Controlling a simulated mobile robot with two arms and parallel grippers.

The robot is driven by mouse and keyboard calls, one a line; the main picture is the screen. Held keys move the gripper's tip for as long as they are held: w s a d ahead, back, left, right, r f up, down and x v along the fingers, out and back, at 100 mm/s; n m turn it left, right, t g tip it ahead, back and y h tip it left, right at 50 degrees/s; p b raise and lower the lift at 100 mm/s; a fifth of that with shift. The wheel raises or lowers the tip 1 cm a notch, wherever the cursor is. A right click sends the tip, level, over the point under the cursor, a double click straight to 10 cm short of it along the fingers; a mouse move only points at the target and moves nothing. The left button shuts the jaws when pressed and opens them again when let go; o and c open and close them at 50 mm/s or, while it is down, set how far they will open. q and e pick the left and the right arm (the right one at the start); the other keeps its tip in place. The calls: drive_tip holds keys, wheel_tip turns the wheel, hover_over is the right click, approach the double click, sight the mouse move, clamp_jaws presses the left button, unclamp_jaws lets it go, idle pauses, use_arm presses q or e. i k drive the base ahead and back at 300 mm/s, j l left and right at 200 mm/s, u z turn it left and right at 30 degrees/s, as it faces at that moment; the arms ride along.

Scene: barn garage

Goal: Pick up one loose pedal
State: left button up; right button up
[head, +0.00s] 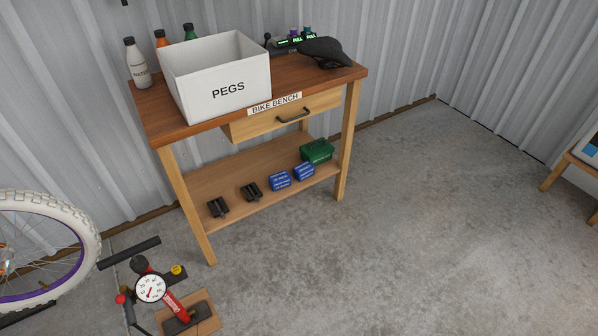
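Two loose black pedals lie on the lower shelf (236,218) of the bike bench. One pedal (217,207) is near the shelf's left end by the front left leg. The other pedal (251,192) is a little to its right, apart from it. Both are in the open at the shelf's front, below the drawer. Neither of my grippers shows in the head view.
Blue boxes (279,180) and a green box (316,151) sit right of the pedals. The bench top (291,82) holds a white PEGS box (222,76), bottles and a black saddle (325,52). A floor pump (151,289) and bike wheel (82,237) stand left. Floor right is clear.

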sight(257, 189)
drive_tip(key=i+l+u, duration=0.1)
drive_tip(key=i+l, duration=0.15)
drive_tip(key=i+l+u, duration=0.1)
drive_tip(key=i+l, duration=0.2)
drive_tip(key=l, duration=0.2)
drive_tip(key=i+l+u, duration=0.1)
drive_tip(key=i+l, duration=0.15)
drive_tip(key=l, duration=0.1)
